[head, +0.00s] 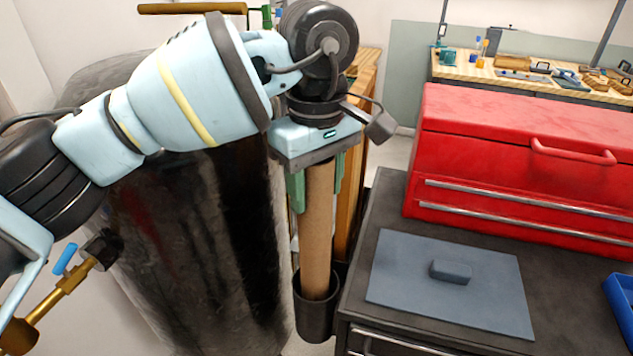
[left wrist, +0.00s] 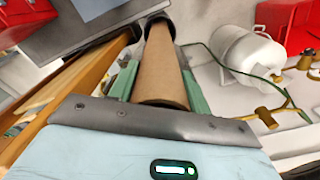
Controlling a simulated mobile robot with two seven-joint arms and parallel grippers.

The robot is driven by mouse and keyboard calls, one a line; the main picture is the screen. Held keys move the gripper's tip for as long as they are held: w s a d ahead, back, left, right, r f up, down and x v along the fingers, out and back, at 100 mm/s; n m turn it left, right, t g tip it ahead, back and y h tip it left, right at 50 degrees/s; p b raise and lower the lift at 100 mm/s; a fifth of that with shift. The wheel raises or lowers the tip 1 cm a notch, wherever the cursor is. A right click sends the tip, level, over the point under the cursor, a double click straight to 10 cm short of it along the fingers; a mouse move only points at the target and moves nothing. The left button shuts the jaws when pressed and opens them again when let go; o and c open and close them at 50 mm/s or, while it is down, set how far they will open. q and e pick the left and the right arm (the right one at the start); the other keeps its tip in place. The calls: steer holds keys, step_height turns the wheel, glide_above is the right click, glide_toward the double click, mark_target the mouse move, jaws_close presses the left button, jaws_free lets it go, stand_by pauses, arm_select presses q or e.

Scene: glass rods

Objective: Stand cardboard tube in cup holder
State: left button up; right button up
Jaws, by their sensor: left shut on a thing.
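The brown cardboard tube (head: 317,225) stands roughly upright in the head view, with its lower end inside the black cup holder (head: 316,312) at the side of the dark cabinet. My left gripper (head: 315,195) is shut on the tube's upper part, with a green finger on each side. In the left wrist view the tube (left wrist: 161,75) runs away from the gripper (left wrist: 160,88) to the dark cup holder (left wrist: 157,22) at its far end. Whether the tube's lower end touches the holder's bottom is hidden. My right gripper is not in view.
The dark cabinet top (head: 385,215) carries a red toolbox (head: 510,165), a blue-grey mat (head: 400,290) with a small block (head: 451,271), and a blue bin (head: 620,310) at the right edge. A large dark tank (head: 190,250) stands close on the left.

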arm_select(q)
steer(key=shift+f, duration=0.1)
steer(key=o, duration=1.3)
steer(key=shift+o, duration=0.2)
step_height(320, 180, up, 12)
steer(key=shift+r, duration=0.15)
